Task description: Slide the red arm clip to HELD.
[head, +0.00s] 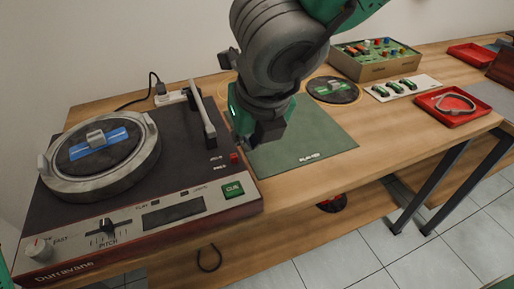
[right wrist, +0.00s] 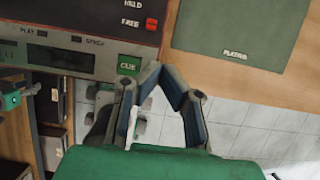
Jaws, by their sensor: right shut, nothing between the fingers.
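The red arm clip (head: 234,157) is a small red slider on the dark turntable deck (head: 180,170), right of the printed labels. In the right wrist view the red clip (right wrist: 151,23) sits level with the FREE label, and HELD is printed above it. The tonearm (head: 203,115) lies behind the clip. My right gripper (head: 252,143) is shut and empty, above the deck's right edge, apart from the clip.
The green CUE button (head: 232,188) is in front of the clip. A platter with a blue-labelled piece (head: 97,143) is at left. A green mat (head: 310,145) lies right of the turntable. A component box (head: 375,60) and red tray (head: 450,105) stand farther right.

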